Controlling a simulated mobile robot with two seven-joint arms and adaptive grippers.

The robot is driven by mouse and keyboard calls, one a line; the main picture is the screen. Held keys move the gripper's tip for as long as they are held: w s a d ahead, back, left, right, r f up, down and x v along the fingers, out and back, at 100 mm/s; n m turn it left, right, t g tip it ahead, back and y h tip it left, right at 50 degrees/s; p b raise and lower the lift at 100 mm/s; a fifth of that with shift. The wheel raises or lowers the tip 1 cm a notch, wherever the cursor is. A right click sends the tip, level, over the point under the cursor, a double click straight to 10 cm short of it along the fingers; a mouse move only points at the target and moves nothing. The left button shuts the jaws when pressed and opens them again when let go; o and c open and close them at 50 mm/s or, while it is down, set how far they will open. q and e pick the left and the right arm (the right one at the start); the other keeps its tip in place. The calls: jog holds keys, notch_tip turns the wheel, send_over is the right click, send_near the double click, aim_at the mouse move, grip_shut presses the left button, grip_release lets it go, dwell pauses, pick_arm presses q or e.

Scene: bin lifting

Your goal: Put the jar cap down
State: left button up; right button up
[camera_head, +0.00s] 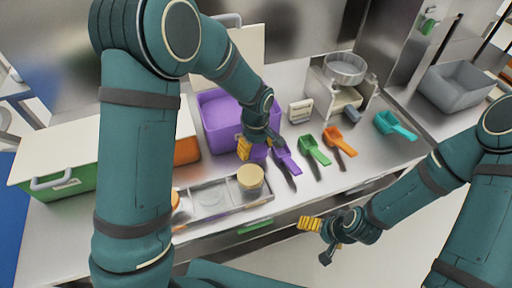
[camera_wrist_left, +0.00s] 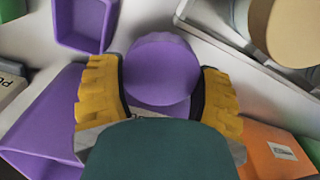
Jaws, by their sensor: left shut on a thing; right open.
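My left gripper (camera_head: 254,148) is over the counter, in front of the purple bin. In the left wrist view its yellow fingers (camera_wrist_left: 160,88) sit on both sides of a round purple jar cap (camera_wrist_left: 162,68) and are shut on it. The cap's lower edge is hidden by my gripper. In the head view the cap (camera_head: 257,153) is mostly hidden and hard to tell from the purple bin behind it. My right gripper (camera_head: 320,240) is open and empty, low in front of the counter's edge.
A tray (camera_head: 205,205) holds a jar with a beige top (camera_head: 250,177). A purple bin (camera_head: 218,120) and an orange bin (camera_head: 187,150) stand behind.

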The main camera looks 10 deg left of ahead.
aim_at(256, 148)
pick_arm(q)
jog(key=shift+f+b, duration=0.4)
jog(key=shift+f, duration=0.05)
jog(key=shift+f, duration=0.1)
jog(key=o, duration=0.8)
jog(key=shift+s, duration=0.1)
jog(key=shift+o, duration=0.2)
jog(key=shift+r, duration=0.2)
notch_tip(256, 148, up, 13)
jog(key=p, duration=0.2)
jog(key=shift+p, duration=0.35)
